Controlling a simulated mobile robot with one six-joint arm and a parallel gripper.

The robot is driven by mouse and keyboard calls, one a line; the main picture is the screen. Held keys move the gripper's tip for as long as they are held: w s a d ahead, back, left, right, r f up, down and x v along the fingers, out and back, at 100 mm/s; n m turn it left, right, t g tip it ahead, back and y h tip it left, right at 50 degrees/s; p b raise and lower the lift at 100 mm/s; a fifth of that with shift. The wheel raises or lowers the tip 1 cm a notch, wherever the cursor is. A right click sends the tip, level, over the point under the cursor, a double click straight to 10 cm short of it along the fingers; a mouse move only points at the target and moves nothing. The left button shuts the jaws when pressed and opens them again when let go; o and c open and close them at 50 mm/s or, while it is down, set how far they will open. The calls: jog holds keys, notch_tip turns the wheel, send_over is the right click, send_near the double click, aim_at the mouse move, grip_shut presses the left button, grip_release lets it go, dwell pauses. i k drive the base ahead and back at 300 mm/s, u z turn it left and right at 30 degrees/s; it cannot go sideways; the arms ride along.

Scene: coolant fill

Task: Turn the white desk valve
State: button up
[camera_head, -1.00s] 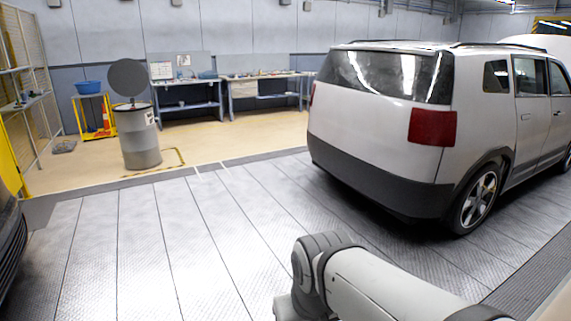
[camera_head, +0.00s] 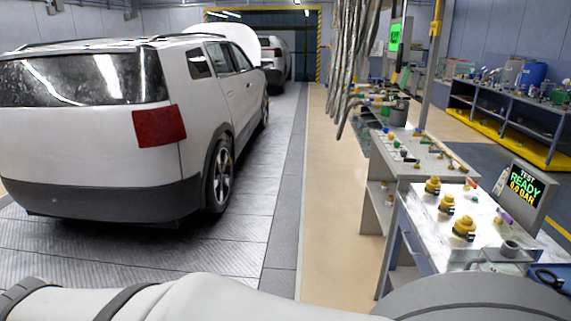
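A desk (camera_head: 425,208) with a pale top stands at the right. On it are three yellow, brass-like fittings (camera_head: 446,205) in a row, standing upright. A small purple-handled part (camera_head: 503,216) is to their right. I cannot make out which part, if any, is the white valve; the parts are small at this distance. A screen (camera_head: 526,190) on the desk reads "TEST READY" and a bar value that looks like 0.0. My gripper is out of view; only my arm's links cross the bottom of the picture.
A white car (camera_head: 100,130) with its hood up stands at the left. A beige walkway (camera_head: 335,200) runs clear between it and the benches. Grey hoses (camera_head: 350,50) hang above the farther bench. A blue shelf unit (camera_head: 515,110) stands at the far right.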

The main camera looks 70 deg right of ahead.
aim_at(452, 162)
jog(key=z, duration=1.8)
jog(key=i, duration=1.55)
jog(key=z, duration=2.75)
jog(key=k, duration=0.55)
jog(key=u, duration=0.1)
